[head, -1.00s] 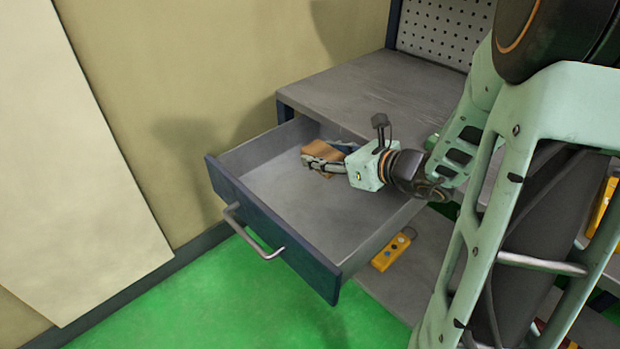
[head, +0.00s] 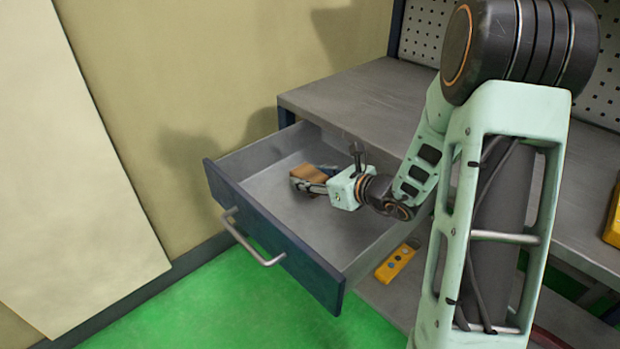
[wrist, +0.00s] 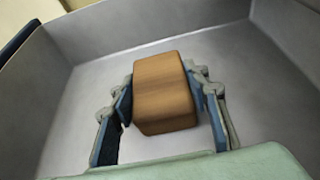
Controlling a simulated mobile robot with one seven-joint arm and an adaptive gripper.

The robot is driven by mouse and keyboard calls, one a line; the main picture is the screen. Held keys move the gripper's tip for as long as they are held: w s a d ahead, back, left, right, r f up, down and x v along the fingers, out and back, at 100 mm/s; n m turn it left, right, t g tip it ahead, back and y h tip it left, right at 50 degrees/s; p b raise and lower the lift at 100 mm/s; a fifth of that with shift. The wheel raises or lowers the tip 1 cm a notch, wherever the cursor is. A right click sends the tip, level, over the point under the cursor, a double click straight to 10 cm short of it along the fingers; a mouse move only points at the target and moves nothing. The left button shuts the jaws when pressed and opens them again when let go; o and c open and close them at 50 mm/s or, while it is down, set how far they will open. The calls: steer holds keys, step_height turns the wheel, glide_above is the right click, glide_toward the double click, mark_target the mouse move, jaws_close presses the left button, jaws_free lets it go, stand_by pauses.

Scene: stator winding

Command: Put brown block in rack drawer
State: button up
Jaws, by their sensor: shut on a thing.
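The brown block (head: 304,173) is between the fingers of my gripper (head: 313,182), over the inside of the open rack drawer (head: 262,230). In the wrist view the brown block (wrist: 164,92) is upright between the two blue-padded fingers of my gripper (wrist: 165,100), which are shut on its sides. The grey drawer floor (wrist: 100,75) and walls surround it in that view. I cannot tell whether the block touches the drawer floor. The fingers partly hide the block in the head view.
The rack's grey top (head: 350,95) lies behind the drawer. A metal handle (head: 250,240) is on the drawer's blue front. A yellow control box (head: 396,263) sits on a lower shelf. A beige wall (head: 200,60) stands close on the left. The drawer's front floor area is clear.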

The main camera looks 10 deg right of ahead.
mark_target(316, 178)
steer(key=shift+f+b, duration=0.2)
steer(key=shift+b, duration=0.1)
steer(key=o, duration=1.3)
steer(key=shift+r, duration=0.1)
steer(key=shift+r+p, duration=0.25)
steer(key=shift+p, duration=0.15)
steer(key=p+v, duration=0.1)
steer(key=v, duration=0.6)
steer(key=shift+s+d+p, duration=0.15)
steer(key=shift+s+p, duration=0.1)
steer(key=shift+p, duration=0.05)
